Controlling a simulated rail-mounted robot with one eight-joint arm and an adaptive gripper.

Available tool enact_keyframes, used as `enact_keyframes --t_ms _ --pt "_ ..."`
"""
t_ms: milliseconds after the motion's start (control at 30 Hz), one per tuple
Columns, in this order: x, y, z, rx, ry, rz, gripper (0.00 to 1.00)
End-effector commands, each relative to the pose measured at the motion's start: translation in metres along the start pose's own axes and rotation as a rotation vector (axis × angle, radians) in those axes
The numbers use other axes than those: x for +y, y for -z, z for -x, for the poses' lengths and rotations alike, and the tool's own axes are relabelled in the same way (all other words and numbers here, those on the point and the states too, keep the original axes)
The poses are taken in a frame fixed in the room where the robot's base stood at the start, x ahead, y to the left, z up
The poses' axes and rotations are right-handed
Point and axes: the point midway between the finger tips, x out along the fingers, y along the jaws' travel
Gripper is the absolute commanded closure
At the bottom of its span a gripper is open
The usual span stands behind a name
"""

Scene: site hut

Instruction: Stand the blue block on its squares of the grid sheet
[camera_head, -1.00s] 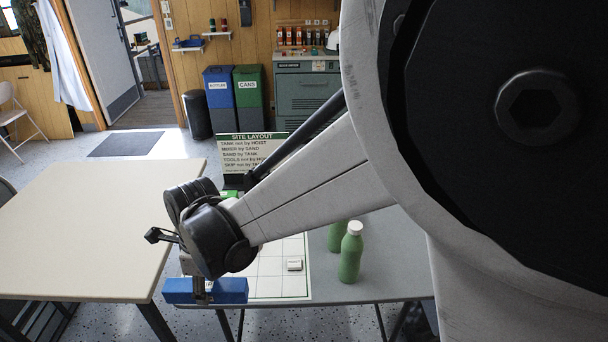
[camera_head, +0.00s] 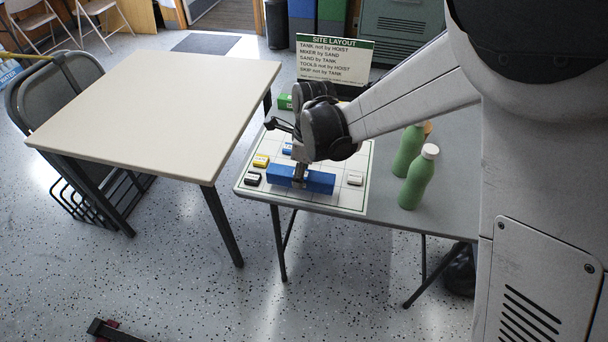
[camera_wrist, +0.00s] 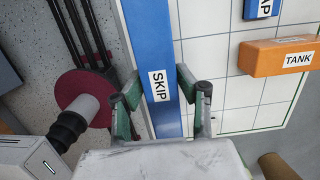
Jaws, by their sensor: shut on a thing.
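The long blue block labelled SKIP (camera_head: 318,182) is held near its middle by my gripper (camera_head: 299,182) over the front part of the white grid sheet (camera_head: 340,200). In the wrist view the block (camera_wrist: 152,45) runs between the two fingers of my gripper (camera_wrist: 160,97). I cannot tell whether its underside touches the sheet. An orange block labelled TANK (camera_wrist: 270,60) lies on the sheet in the wrist view, apart from the blue block. My wrist hides part of the sheet in the head view.
Green bottles (camera_head: 418,180) stand right on the grey table (camera_head: 455,190). A SITE LAYOUT sign (camera_head: 333,60) stands behind. A beige table (camera_head: 160,95) is left.

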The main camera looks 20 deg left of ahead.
Motion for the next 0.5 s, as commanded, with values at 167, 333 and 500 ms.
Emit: enact_keyframes --t_ms 167,333,500 --pt "0.0 0.003 -0.022 0.0 0.0 0.0 1.0" --pt "0.0 0.002 -0.021 0.0 0.0 0.0 1.0" --pt "0.0 0.003 -0.024 0.0 0.0 0.0 1.0"
